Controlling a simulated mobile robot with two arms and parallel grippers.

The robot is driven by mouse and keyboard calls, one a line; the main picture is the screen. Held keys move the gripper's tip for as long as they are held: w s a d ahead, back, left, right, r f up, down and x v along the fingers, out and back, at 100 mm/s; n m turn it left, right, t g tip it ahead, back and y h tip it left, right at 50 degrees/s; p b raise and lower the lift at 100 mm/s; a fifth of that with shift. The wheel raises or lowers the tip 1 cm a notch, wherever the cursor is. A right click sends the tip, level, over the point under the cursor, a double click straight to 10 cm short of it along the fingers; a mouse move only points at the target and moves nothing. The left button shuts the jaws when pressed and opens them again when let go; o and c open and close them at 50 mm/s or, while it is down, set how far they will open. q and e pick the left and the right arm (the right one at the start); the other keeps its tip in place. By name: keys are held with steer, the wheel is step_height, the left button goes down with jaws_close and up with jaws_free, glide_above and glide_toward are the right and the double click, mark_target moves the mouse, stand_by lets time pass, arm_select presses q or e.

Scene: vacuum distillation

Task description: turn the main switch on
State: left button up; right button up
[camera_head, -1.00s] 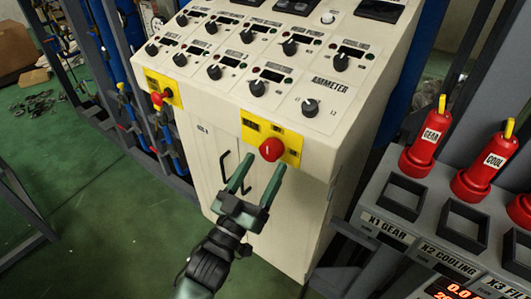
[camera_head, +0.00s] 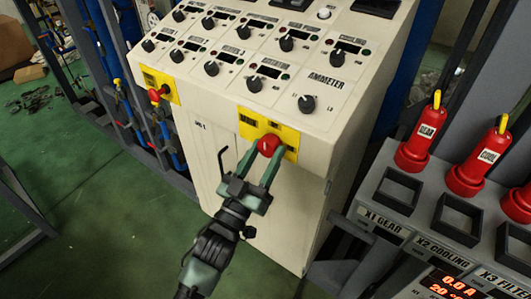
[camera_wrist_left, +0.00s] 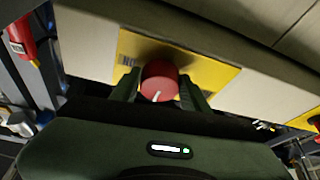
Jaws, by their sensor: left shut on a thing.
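The main switch is a red round knob (camera_head: 269,145) on a yellow plate (camera_head: 284,131) on the front of the beige control cabinet. My left gripper (camera_head: 260,160) is shut on the knob, with one green finger on each side of it. In the left wrist view the red knob (camera_wrist_left: 160,80) sits between the two fingers (camera_wrist_left: 160,88), and a pale mark shows on its face. My right gripper is in neither view.
A second red knob (camera_head: 155,95) on a yellow plate is at the cabinet's left. Dials and displays cover the sloped panel (camera_head: 240,60). Red plugs labelled GEAR (camera_head: 420,140) and COOL (camera_head: 482,160) stand on a grey rack at the right.

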arm_select(q)
steer(key=m+g+h, duration=0.1)
steer(key=m, duration=0.2)
steer(key=m+g+h, duration=0.1)
steer(key=m+h, duration=0.1)
steer(key=m, duration=0.2)
steer(key=shift+w+a+f, duration=0.1)
steer(key=shift+w+a, duration=0.05)
steer(key=shift+a, duration=0.05)
steer(key=m+g+h, duration=0.1)
steer(key=m, duration=0.2)
steer(key=m+g+h, duration=0.1)
steer(key=m, duration=0.2)
steer(key=shift+w+a+m+g+h, duration=0.15)
steer(key=shift+m+g+h, duration=0.15)
steer(key=shift+g, duration=0.1)
steer(key=m+g, duration=0.1)
steer(key=m, duration=0.1)
steer(key=m+g+p, duration=0.1)
steer(key=m, duration=0.2)
steer(key=shift+w+a+r+m+g+h+p, duration=0.1)
steer(key=shift+a+r+m+g+h+p, duration=0.05)
steer(key=shift+r+m+g+h+p, duration=0.2)
steer(key=shift+r+m+g+p, duration=0.1)
steer(key=shift+m+g+p, duration=0.95)
steer(key=shift+m, duration=1.3)
steer(key=shift+y, duration=0.45)
steer(key=o, duration=1.4)
steer(key=shift+c, duration=0.2)
